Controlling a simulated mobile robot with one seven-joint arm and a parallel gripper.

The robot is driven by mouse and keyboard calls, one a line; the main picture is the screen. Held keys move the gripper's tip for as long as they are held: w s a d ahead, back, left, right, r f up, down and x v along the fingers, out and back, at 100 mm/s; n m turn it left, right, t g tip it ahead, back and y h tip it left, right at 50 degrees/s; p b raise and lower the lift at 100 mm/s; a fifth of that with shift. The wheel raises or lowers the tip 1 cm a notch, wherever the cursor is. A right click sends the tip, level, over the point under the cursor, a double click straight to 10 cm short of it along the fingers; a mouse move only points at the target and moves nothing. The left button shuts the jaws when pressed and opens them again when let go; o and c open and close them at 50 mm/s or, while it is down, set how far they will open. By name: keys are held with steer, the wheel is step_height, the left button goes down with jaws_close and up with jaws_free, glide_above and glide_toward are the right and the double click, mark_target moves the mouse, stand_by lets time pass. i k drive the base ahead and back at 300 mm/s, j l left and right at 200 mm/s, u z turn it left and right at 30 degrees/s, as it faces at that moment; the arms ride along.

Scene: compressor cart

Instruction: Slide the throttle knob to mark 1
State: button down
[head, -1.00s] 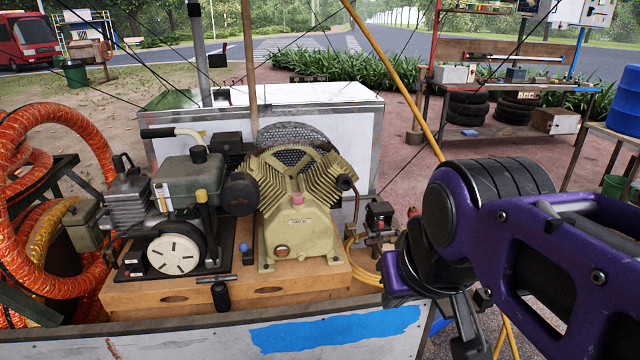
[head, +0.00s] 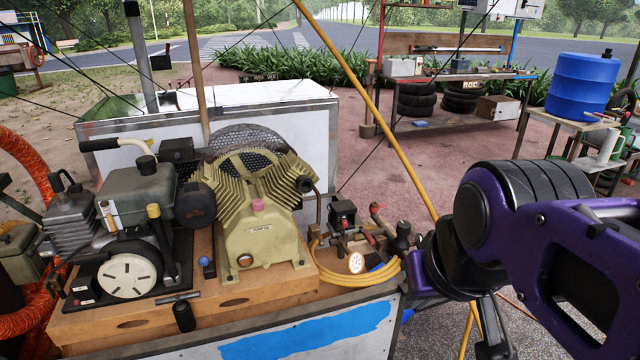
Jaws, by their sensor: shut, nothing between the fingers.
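The engine (head: 145,190) with a white starter disc stands at the left of the cart top. A small blue knob (head: 206,262) sits on a short mount between the engine and the beige pump (head: 257,215). I cannot tell for sure whether it is the throttle knob, and no mark 1 is readable. My gripper (head: 490,335) hangs at the lower right, partly cut off by the bottom edge, shut and empty. It is off the cart's right end, well apart from the engine and the blue knob.
A gauge (head: 356,263), valve fittings and a coiled yellow hose (head: 330,277) lie at the cart's right end, near my arm. A black cylinder with a T-bar (head: 183,315) stands at the front edge. A slanted yellow pole (head: 372,115) rises behind the fittings.

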mark_target(143, 223)
steer(key=u, duration=1.4)
